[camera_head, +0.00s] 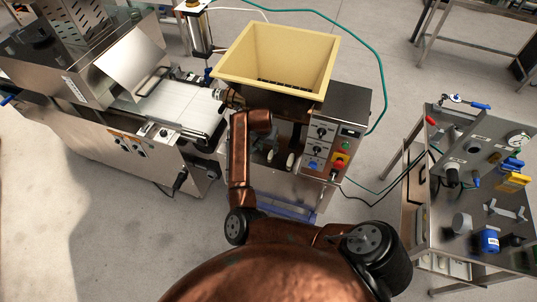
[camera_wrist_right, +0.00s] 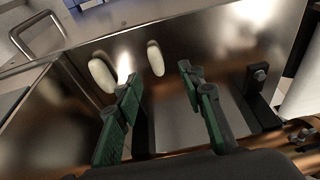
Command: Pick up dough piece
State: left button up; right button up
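Two small off-white, oval dough pieces lie on the shiny metal surface at the front of the dough machine. In the right wrist view the right-hand dough piece (camera_wrist_right: 155,58) shows between and just beyond my fingertips. The other dough piece (camera_wrist_right: 101,75) lies to the left, beside the left finger. In the head view a pale dough piece (camera_head: 290,160) shows on the machine front. My right gripper (camera_wrist_right: 159,76) has green and black fingers spread apart, with nothing between them. My left gripper is not in view.
The dough machine has a yellow hopper (camera_head: 278,62) on top and a control panel (camera_head: 328,150) at its right. A conveyor machine (camera_head: 170,105) stands close on the left. A metal cart (camera_head: 480,225) with tools stands at right.

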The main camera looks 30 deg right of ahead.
aim_at(271, 154)
jog(key=x, duration=0.6)
jog(key=shift+s+d+f, duration=0.15)
jog(key=shift+d+f, duration=0.05)
jog(key=shift+d, duration=0.2)
jog(key=shift+c, duration=0.4)
jog(key=c, duration=0.8)
